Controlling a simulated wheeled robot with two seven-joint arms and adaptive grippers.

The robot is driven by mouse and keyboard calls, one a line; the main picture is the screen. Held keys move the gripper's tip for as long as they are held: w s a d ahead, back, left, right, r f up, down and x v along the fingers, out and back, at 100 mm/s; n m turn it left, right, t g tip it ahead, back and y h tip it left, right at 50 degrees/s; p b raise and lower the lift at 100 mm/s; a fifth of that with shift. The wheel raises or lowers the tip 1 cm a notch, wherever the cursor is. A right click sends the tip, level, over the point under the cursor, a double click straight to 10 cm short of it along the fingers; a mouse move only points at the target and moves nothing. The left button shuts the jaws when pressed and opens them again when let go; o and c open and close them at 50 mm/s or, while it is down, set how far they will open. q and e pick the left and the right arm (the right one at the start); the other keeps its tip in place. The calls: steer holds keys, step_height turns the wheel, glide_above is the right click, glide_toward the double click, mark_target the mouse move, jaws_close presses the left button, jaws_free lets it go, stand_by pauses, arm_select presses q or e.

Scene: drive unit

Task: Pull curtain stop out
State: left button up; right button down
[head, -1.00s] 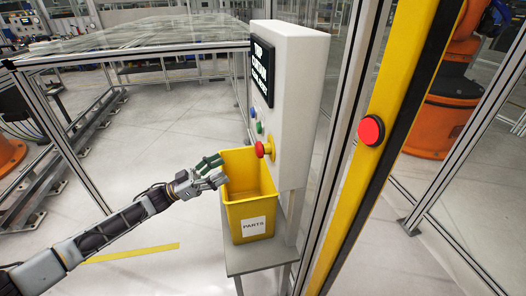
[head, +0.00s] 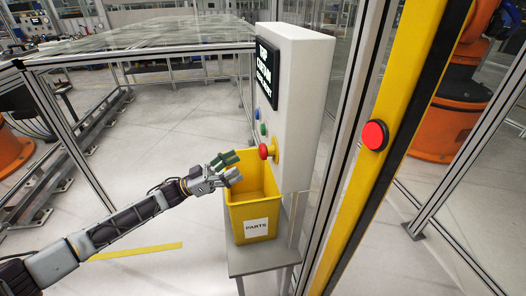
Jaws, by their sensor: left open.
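A white control box (head: 302,105) stands at the centre, with a black label plate (head: 267,73) on its front. A red mushroom button (head: 264,151) with a yellow collar sticks out low on the box. My left gripper (head: 232,168) is open and empty, to the left of the red button and a little below it, apart from it. It is over the left rim of the yellow parts bin. A second red button (head: 374,135) is on the yellow post at the right. My right gripper is not in view.
The yellow parts bin (head: 255,218) stands on a small grey table (head: 262,258) under the box. A blue button (head: 257,114) and a green button (head: 263,129) are above the red one. A glass fence is to the right; open floor lies left.

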mark_target(263, 152)
arm_select(q)
steer(key=shift+p+x, duration=0.8)
steer(key=shift+x, duration=4.45)
steer(key=shift+f, duration=0.1)
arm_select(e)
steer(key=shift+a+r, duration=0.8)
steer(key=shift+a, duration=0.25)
